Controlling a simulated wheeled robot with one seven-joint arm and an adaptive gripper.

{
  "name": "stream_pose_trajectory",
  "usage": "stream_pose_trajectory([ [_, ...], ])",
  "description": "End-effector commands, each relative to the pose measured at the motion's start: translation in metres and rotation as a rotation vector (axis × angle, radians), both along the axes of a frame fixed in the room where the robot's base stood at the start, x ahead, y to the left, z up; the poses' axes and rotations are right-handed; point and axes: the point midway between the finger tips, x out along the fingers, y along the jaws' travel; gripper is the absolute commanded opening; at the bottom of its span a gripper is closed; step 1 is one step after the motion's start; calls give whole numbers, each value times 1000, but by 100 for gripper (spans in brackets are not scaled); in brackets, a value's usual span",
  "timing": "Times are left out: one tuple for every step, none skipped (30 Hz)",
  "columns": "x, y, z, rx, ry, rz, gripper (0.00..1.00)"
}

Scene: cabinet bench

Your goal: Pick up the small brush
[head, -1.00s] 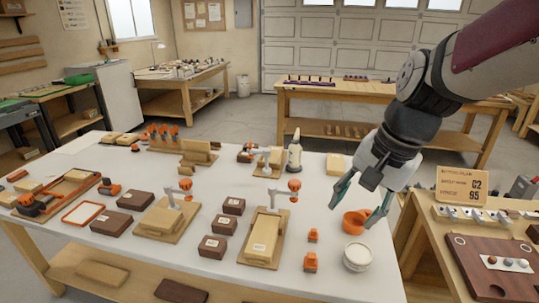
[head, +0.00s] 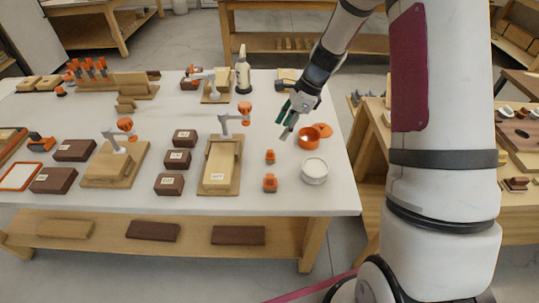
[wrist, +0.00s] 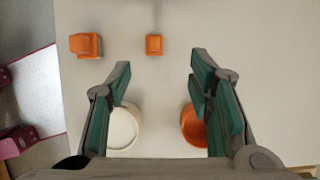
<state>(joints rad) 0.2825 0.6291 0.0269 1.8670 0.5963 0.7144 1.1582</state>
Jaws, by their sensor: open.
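Two orange pieces stand on the white table near its right end. The smaller one (head: 270,157) is behind the larger one (head: 270,183) in the head view. In the wrist view the smaller (wrist: 154,44) is right of the larger (wrist: 86,46). I cannot make out bristles, so I cannot tell which is the small brush. My gripper (head: 288,120) is open and empty, above the table, behind and right of the smaller piece in the head view. In the wrist view my fingers (wrist: 160,75) point down, with the smaller piece beyond the gap between them.
A white pot (head: 314,171) and an orange bowl (head: 309,141) stand right of the orange pieces. A wooden board (head: 218,190) with an orange-topped post (head: 245,108) is to the left, beside dark boxes (head: 168,184). Table around the pieces is clear.

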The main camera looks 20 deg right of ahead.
Motion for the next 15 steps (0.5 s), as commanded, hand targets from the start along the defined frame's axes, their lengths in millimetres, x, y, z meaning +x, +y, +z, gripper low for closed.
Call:
stream_pose_trajectory([
  [-1,5,-10,3,5,2,47],
  [0,7,-16,2,5,2,47],
  [1,10,-23,3,5,1,47],
  [2,12,-28,2,4,2,47],
  [2,14,-34,3,5,2,47],
  [3,16,-40,1,4,2,47],
  [4,18,-44,1,3,2,47],
  [4,19,-48,1,3,2,47],
  [5,21,-52,1,3,3,47],
  [5,22,-54,1,2,3,47],
  [6,23,-56,0,1,4,47],
  [6,24,-58,0,1,4,47],
  [6,24,-59,0,1,4,47],
  [6,25,-61,0,1,4,47],
  [6,26,-63,1,2,4,47],
])
